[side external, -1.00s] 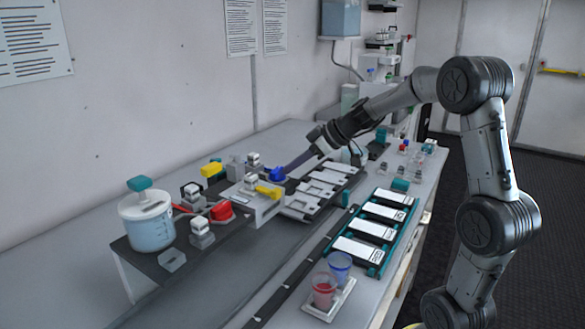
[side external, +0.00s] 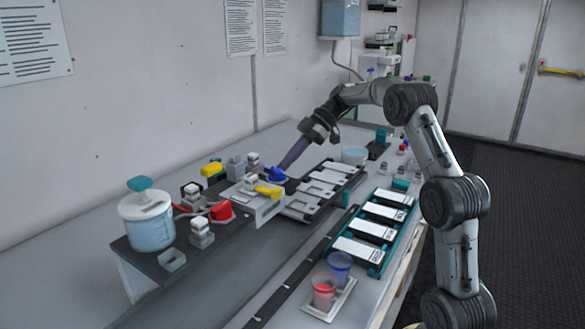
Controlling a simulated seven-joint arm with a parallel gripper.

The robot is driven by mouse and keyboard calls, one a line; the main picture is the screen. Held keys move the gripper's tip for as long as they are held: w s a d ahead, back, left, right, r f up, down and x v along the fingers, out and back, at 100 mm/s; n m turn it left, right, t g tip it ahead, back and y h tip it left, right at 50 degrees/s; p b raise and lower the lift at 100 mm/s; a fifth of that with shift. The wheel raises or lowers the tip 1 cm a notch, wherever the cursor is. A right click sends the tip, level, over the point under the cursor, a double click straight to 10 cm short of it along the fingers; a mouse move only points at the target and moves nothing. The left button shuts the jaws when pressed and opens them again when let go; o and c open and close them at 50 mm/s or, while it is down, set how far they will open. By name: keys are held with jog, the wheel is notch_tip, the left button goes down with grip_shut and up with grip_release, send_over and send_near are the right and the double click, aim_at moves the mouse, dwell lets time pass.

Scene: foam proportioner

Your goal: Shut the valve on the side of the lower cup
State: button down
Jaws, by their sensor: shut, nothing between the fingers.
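My gripper (side external: 285,166) is shut and empty, its long dark fingers pointing down and left. Its tips are right at a blue knob (side external: 276,174) on the raised bench unit; I cannot tell whether they touch. A red knob (side external: 221,211) and two yellow levers, one behind (side external: 212,169) and one in front (side external: 268,192), sit on the same unit. A clear cup-like tank (side external: 148,224) with blue liquid and a teal-topped lid stands at the unit's left end. A red line runs from near it toward the red knob. I cannot tell which valve belongs to a lower cup.
White-topped blocks (side external: 202,234) stand among the knobs. A rack of white labelled plates (side external: 372,230) lies in front, with grey slotted holders (side external: 325,182) behind it. A red cup (side external: 323,291) and a blue cup (side external: 339,268) stand in a white tray near the front edge.

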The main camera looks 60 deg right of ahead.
jog(key=shift+w+a, duration=0.1)
jog(key=shift+w, duration=0.9)
jog(key=shift+a+r, duration=0.1)
jog(key=shift+a, duration=0.05)
dwell(0.5)
jog(key=shift+s+a, duration=0.25)
jog(key=shift+a, duration=0.5)
jog(key=d+r, duration=0.3)
jog(key=d, duration=0.3)
jog(key=d+r, duration=0.3)
jog(key=d, duration=0.4)
jog(key=shift+w+r, duration=0.25)
jog(key=shift+r, duration=0.1)
